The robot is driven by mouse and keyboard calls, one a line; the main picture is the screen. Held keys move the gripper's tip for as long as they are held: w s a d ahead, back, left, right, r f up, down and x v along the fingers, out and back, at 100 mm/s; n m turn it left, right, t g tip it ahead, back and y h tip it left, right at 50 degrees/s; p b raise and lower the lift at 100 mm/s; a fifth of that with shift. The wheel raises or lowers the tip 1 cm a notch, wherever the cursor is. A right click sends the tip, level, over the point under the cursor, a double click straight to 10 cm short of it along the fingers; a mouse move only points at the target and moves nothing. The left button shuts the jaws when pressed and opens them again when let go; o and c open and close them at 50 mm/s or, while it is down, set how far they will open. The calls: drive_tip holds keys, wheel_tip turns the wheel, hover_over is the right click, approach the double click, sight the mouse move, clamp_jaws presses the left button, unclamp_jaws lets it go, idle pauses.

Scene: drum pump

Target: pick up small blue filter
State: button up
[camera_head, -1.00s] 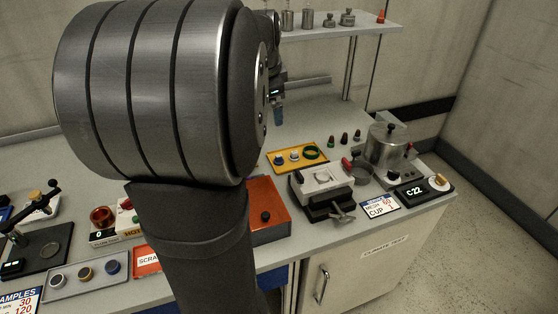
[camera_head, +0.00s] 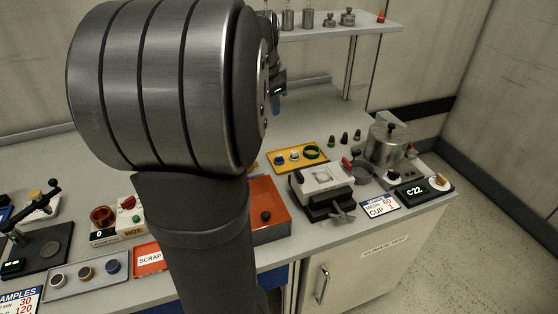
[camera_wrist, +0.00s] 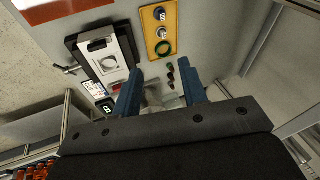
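A small blue-topped round piece (camera_head: 279,160), which looks like the small blue filter, sits at the left end of a yellow tray (camera_head: 300,169). A pale round piece (camera_head: 294,155) and a green ring (camera_head: 312,152) lie beside it. In the wrist view the blue piece (camera_wrist: 159,13) is at the top of the tray. My gripper (camera_wrist: 161,69) is open and empty there, its two blue fingers apart, with the tray beyond the fingertips.
A press-like device (camera_head: 323,182) stands in front of the tray. Several small dark pegs (camera_head: 344,138) and a metal pot (camera_head: 386,145) are to its right. An orange bin (camera_head: 270,228) is front left. A grey tray (camera_head: 88,280) holds round pieces, one dark blue. The bench behind is clear.

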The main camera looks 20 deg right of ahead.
drive_tip(key=w+f+n+g, duration=0.2)
drive_tip(key=w+f+n, duration=0.3)
drive_tip(key=n, duration=1)
drive_tip(key=n+g+h, duration=0.2)
drive_tip(key=n, duration=1.7)
hover_over(277, 156)
drive_tip(key=a, duration=0.1)
drive_tip(key=f, duration=1.7)
drive_tip(key=shift+a+f, duration=0.2)
drive_tip(key=shift+f, duration=0.15)
drive_tip(key=shift+a+x, duration=0.1)
drive_tip(key=shift+x, duration=1.2)
drive_tip(key=shift+a+x, duration=0.15)
drive_tip(key=shift+x, duration=1.2)
drive_tip(key=shift+w, duration=0.1)
clamp_jaws()
